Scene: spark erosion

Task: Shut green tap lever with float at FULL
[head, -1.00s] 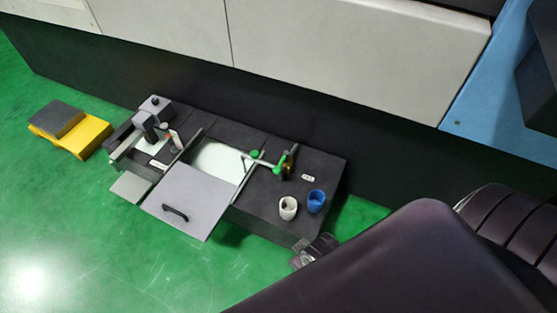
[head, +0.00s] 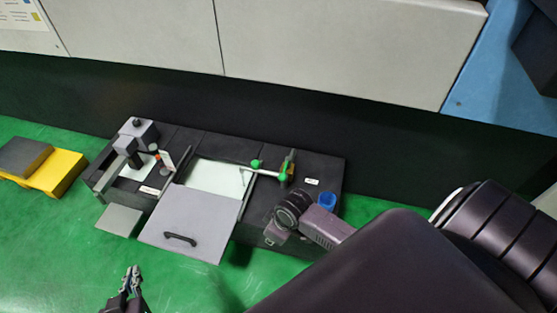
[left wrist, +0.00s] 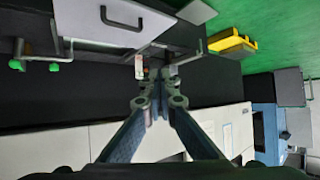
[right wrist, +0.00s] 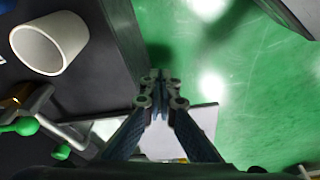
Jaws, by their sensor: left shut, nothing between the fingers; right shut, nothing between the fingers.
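A tap with green parts (head: 283,177) and a brassy upright piece stands right of the pale tank (head: 215,177). A thin pale rod runs left from it to a green knob (head: 256,163). I cannot tell the lever's setting or read any FULL mark. Green knobs also show in the right wrist view (right wrist: 25,126) and left wrist view (left wrist: 54,67). My left gripper (head: 133,270) is shut and empty, in front of the machine at lower left. My right gripper (right wrist: 158,78) is shut and empty by the machine's front right edge, apart from the tap.
A white cup (right wrist: 50,45) is near my right gripper; my wrist hides it in the head view. A blue cup (head: 327,201) stands beside it. A grey panel with a black handle (head: 180,239) lies before the tank. Green floor (head: 60,250) is clear at lower left.

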